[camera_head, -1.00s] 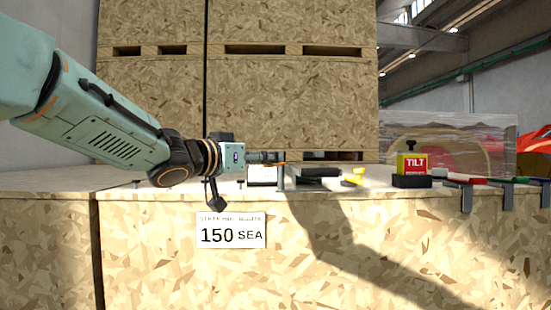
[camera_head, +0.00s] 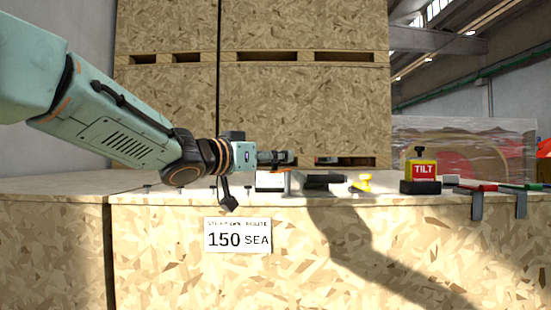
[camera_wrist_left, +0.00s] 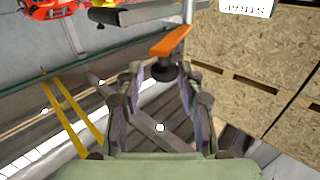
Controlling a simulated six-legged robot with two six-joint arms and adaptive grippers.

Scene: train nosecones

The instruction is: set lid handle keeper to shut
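An orange lever (camera_wrist_left: 172,40) with a round black knob (camera_wrist_left: 165,72) under its end shows in the left wrist view; it may be the keeper. A grey metal post (camera_wrist_left: 188,10) stands at its far end. In the head view a thin orange strip (camera_head: 284,169) shows just below my left gripper (camera_head: 282,156). In the left wrist view my left gripper (camera_wrist_left: 160,78) is open, with its fingertips either side of the knob. I cannot tell whether they touch it. My right gripper is not in view.
A dark handle-like block (camera_head: 325,180), a yellow piece (camera_head: 362,182) and a red-yellow TILT box (camera_head: 422,171) stand to the right on the wooden crate top (camera_head: 180,183). Clamps (camera_head: 478,204) hang over its front edge. Tall stacked crates (camera_head: 300,100) rise behind.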

